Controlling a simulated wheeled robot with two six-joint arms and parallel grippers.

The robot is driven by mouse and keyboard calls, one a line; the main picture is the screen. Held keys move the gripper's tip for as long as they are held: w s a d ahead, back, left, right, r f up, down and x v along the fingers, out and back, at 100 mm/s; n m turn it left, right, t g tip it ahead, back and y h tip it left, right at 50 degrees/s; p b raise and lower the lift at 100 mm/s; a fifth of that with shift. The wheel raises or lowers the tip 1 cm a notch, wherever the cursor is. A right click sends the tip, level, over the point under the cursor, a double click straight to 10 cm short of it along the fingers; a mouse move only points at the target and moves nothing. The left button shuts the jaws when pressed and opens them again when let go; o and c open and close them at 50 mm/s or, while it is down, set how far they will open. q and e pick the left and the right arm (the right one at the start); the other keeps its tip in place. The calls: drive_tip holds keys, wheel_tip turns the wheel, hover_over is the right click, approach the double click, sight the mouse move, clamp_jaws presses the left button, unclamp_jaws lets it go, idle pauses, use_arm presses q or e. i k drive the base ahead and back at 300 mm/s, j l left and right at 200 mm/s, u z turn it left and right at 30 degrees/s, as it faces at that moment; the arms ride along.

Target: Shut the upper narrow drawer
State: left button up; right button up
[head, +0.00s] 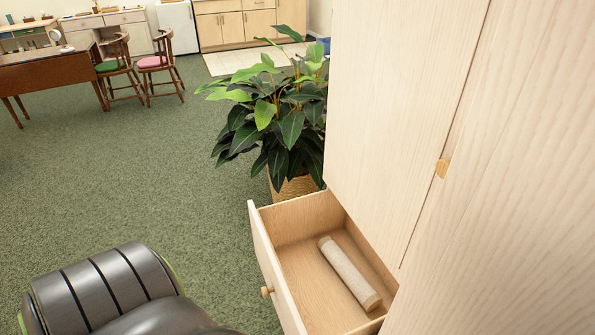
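A narrow light-wood drawer (262,250) stands pulled out of the pale wooden cabinet (400,95) at the lower right of the head view. Its front panel faces left and carries a small round wooden knob (267,291). A beige cylinder (349,273) lies inside the drawer. The near end of the drawer is cut off by the picture's lower edge. A dark grey part of my own body fills the lower left, left of the drawer and apart from its front. Neither of my grippers shows.
A leafy potted plant (284,125) stands just beyond the drawer, close to the cabinet. Green carpet (150,180) is clear to the left. A wooden table (50,72) and two chairs with green and pink seats are at the far left. Cupboards (235,25) line the back.

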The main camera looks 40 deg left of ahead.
sight(309, 296)
drive_tip(key=k+j+u, duration=0.1)
drive_tip(key=u, duration=0.3)
drive_tip(key=k+j+u, duration=0.1)
drive_tip(key=u, duration=0.3)
drive_tip(key=j+u, duration=0.25)
drive_tip(key=u, duration=0.2)
